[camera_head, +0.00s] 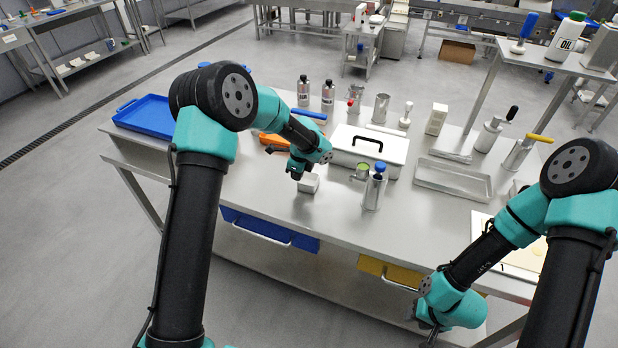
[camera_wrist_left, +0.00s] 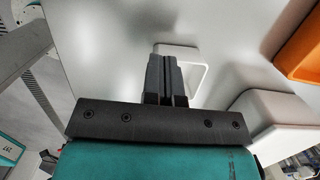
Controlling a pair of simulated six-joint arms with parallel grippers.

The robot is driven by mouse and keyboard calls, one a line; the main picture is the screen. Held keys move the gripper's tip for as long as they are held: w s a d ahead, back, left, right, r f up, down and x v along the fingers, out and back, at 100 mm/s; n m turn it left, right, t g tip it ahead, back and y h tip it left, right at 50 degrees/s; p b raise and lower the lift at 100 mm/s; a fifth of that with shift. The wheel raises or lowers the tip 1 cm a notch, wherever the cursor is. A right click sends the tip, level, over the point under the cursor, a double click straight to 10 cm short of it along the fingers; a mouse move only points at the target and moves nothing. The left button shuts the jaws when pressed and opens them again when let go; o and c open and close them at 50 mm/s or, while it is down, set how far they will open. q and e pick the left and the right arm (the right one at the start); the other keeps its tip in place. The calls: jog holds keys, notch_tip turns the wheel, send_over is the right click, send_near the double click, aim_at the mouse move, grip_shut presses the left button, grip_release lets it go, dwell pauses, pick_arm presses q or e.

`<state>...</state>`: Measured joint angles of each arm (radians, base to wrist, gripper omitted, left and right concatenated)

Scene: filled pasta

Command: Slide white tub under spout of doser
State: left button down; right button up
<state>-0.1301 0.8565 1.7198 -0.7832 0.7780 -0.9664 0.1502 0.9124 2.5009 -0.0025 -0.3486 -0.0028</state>
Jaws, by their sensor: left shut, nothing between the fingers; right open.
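The white tub (camera_head: 309,184) is a small, pale box on the steel table, left of the white lidded box. It also shows in the left wrist view (camera_wrist_left: 190,55), partly hidden behind my fingers. My left gripper (camera_head: 296,175) is shut with nothing in it, low at the tub's left side; I cannot tell whether it touches. The fingers show together in the left wrist view (camera_wrist_left: 165,78). A steel cylinder with a blue top (camera_head: 373,192), which looks like the doser, stands to the right of the tub. My right gripper (camera_head: 432,332) is open, low beside the table's front edge.
The white box with a black handle (camera_head: 384,147) stands behind the cylinder. A green-topped small cup (camera_head: 362,171) is beside the cylinder. An orange object (camera_head: 272,140) lies behind my left gripper. Steel tray (camera_head: 453,181) is at right. Table between tub and cylinder looks clear.

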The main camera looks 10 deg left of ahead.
pick_arm(q)
jog(key=shift+s+d+f, duration=0.1)
jog(key=shift+f, duration=0.8)
jog(key=shift+f, duration=0.1)
jog(key=shift+s+d, duration=0.1)
jog(key=shift+d, duration=0.05)
jog(key=d, duration=0.3)
jog(key=s+d, duration=0.1)
jog(key=d, duration=0.6)
jog(key=shift+s+d, duration=0.35)
jog(key=shift+s, duration=0.05)
jog(key=shift+w+r, duration=0.15)
jog(key=shift+r, duration=0.65)
jog(key=shift+r, duration=0.1)
